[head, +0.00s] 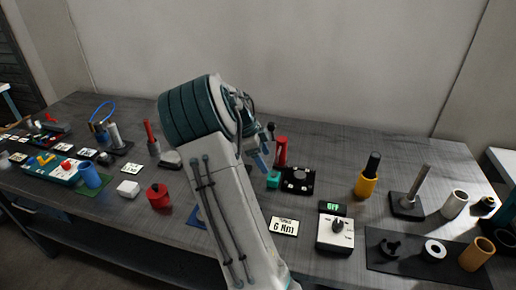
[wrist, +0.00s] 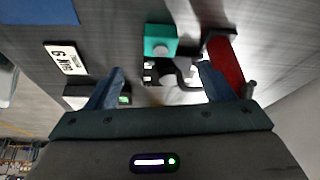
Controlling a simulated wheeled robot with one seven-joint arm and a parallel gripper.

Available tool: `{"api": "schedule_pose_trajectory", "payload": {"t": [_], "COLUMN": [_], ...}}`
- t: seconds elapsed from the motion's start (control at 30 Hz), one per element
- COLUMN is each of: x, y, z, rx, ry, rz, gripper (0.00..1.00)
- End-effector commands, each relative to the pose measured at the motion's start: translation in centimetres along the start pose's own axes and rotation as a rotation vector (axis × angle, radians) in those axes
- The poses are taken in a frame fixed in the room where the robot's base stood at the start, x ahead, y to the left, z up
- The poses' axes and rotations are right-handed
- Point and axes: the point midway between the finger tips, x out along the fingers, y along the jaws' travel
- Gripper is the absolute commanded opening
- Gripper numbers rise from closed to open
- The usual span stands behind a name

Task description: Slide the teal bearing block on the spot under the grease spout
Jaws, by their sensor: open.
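The teal bearing block (head: 273,181) stands on the table beside the red grease post (head: 281,150), at the left of a black base plate (head: 308,187) with pale marks. In the wrist view the teal block (wrist: 160,32) has a round paler feature on its near face and lies ahead of the fingertips, between their lines. The red post (wrist: 224,60) is right of it there, with a grey curved part, perhaps the spout, near the middle. My gripper (head: 262,158) is open and empty close above the block; its blue fingers (wrist: 162,70) are spread. The spot under the spout is partly hidden.
A yellow-and-black tool (head: 368,178) stands to the right. My arm hides the table at centre.

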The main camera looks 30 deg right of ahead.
Motion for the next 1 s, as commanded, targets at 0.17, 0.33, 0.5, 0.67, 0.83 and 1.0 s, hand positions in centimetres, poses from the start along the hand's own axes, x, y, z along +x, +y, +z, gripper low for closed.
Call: {"api": "schedule_pose_trajectory", "payload": {"t": [0.17,0.33,0.5,0.67,0.83,1.0], "x": [3.8,6.6,8.4,9.0,9.1,9.0], "y": [0.1,0.1,0.1,0.1,0.0,0.0], "z": [-0.1,0.0,0.0,0.0,0.0,0.0], "rx": [0.001,0.0,0.0,-0.001,-0.001,-0.001], "ry": [0.001,0.001,0.0,0.0,0.0,0.0], "rz": [0.005,0.004,0.002,0.001,0.001,0.0], "gripper": [0.75,0.75,0.75,0.75,0.75,0.53]}}
